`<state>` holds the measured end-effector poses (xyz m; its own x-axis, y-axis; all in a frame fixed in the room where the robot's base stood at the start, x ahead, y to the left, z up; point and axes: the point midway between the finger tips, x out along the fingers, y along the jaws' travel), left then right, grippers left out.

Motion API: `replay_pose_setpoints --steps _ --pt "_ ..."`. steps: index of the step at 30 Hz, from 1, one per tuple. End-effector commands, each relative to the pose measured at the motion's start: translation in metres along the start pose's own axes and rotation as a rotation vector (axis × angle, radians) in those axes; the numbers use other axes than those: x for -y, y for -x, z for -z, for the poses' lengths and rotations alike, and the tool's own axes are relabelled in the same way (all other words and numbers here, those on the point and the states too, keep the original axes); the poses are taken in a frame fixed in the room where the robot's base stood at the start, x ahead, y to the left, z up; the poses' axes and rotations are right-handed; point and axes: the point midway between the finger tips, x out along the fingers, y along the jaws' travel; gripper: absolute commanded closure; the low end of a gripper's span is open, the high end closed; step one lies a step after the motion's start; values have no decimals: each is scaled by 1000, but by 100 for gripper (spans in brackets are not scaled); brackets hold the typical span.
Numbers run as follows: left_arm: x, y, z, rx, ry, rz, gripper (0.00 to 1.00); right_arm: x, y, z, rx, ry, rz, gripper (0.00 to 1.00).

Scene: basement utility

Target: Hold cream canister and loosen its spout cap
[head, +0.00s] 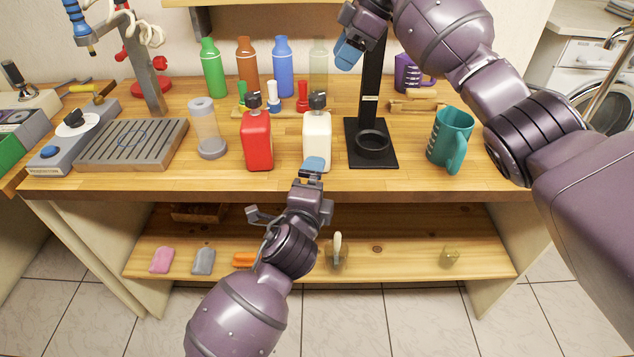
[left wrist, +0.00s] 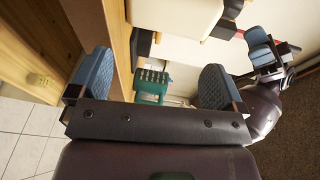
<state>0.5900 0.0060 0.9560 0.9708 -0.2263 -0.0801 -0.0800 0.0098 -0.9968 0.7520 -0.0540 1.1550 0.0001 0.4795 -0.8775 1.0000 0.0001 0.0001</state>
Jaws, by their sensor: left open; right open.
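The cream canister (head: 317,141) stands upright on the workbench, with a dark spout cap (head: 318,100) on top. My left gripper (head: 314,164) is open at the canister's front, its blue fingertip overlapping the lower body in the head view. In the left wrist view, a cream surface that looks like the canister (left wrist: 170,15) lies ahead of the spread left fingers (left wrist: 152,85); I cannot tell whether they touch it. My right gripper (head: 348,52) is raised above and right of the cap, apart from it. It also shows in the left wrist view (left wrist: 262,45).
A red canister (head: 257,142) stands close left of the cream one. A black stand (head: 388,157) is close right, then a teal mug (head: 450,138). Several bottles and small coloured pieces stand behind. The bench's front edge runs below, with an open shelf (head: 390,255) underneath.

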Motion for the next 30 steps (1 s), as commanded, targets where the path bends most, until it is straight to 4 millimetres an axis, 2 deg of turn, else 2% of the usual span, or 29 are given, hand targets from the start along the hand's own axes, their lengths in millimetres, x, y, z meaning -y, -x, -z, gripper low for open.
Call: replay_pose_setpoints --steps 3,8,18,24,30 --pt "9 -6 12 24 -252 21 4 0 0 0 0 0 0 57" --pt "12 -8 20 75 -588 25 4 0 0 0 0 0 0 57" --pt "4 -4 13 203 -1225 -46 4 0 0 0 0 0 0 57" --pt "5 -3 6 243 -1461 -95 4 0 0 0 0 0 0 57" --pt "4 -4 5 243 -1554 -114 4 0 0 0 0 0 0 57"
